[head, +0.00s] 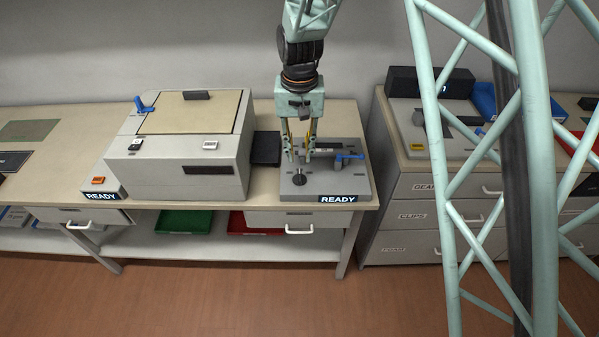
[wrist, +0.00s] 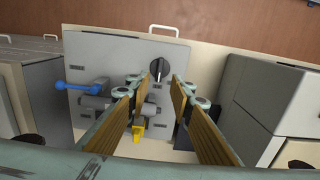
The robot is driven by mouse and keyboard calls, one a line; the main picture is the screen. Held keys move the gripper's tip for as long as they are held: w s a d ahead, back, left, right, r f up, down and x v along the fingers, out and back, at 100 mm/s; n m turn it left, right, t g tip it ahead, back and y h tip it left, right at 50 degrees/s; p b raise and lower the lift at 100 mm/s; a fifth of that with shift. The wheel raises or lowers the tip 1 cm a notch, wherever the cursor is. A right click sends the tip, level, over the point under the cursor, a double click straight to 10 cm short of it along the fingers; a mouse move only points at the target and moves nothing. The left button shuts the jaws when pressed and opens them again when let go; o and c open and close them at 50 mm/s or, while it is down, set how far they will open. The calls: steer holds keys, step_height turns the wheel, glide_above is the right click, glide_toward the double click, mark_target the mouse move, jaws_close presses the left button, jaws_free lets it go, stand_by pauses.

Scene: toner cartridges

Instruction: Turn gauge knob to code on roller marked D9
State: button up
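The gauge fixture (head: 336,184) is a grey block with a READY sign on its front, on the left bench. It also shows in the wrist view (wrist: 110,50). Its round black knob (wrist: 160,70) has a pale pointer line; the knob shows in the head view (head: 299,177) near the front left of the fixture. My gripper (head: 302,157) points down over the fixture, fingers apart and empty. In the wrist view my gripper (wrist: 157,88) frames the knob beyond its tips; contact cannot be told. No roller marked D9 is readable.
A blue lever (head: 349,157) sticks out on the fixture's right. A large grey machine (head: 180,155) with a READY sign stands to the left, a dark pad (head: 266,149) between them. A drawer cabinet (head: 431,188) with another device stands right, across a gap.

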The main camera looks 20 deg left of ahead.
mark_target(299, 174)
steer(key=shift+f, duration=4.55)
steer(key=shift+c, duration=0.7)
jaws_close()
